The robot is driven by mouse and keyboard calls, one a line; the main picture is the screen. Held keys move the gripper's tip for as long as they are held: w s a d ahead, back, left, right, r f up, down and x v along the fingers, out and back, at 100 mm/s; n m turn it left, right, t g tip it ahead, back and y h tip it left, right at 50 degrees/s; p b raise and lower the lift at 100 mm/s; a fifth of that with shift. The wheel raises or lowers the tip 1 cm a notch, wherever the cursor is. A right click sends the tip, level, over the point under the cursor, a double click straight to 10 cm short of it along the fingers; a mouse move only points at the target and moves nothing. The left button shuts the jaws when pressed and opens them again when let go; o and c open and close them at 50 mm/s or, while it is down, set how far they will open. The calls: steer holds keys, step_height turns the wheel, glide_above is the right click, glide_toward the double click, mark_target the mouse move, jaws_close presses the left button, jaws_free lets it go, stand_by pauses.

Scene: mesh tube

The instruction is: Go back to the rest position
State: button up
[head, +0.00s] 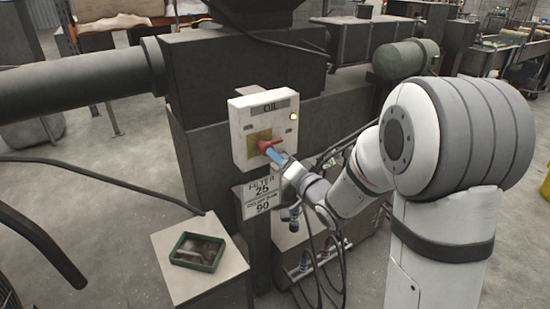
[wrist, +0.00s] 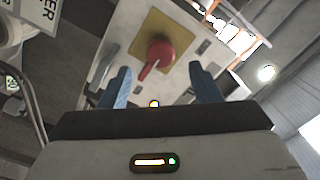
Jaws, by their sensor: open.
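My gripper (head: 273,156) is at the front of a white control box marked OIL (head: 240,122), close to its red rotary knob (head: 270,144). In the wrist view, my gripper (wrist: 160,90) has its two blue fingers spread wide with nothing between them that they touch. The red knob (wrist: 161,50) sits on a yellow plate (wrist: 144,48) beyond the fingertips, between them in the picture. I cannot tell the exact gap from fingertips to knob. My white arm reaches in from the right in the head view.
A small pedestal (head: 205,288) bearing a green tray (head: 197,252) stands at lower left. Cables (head: 325,255) hang below my gripper. A dark machine (head: 205,80) stands behind the box, with a green cylinder (head: 405,58) to its right. Open floor (head: 100,220) lies at left.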

steer(key=shift+d, duration=0.1)
steer(key=s+d+r+g+h+p, duration=0.35)
steer(key=s+d+h, duration=0.45)
steer(key=d, duration=0.4)
steer(key=s+d+r+n+g+h+p, duration=0.1)
steer(key=s+g, duration=0.8)
steer(key=s, duration=1.2)
steer(key=d+n+h+p, duration=0.1)
steer(key=n+p, duration=0.1)
steer(key=p, duration=0.1)
steer(key=shift+d+n, duration=0.3)
steer(key=shift+r, duration=0.1)
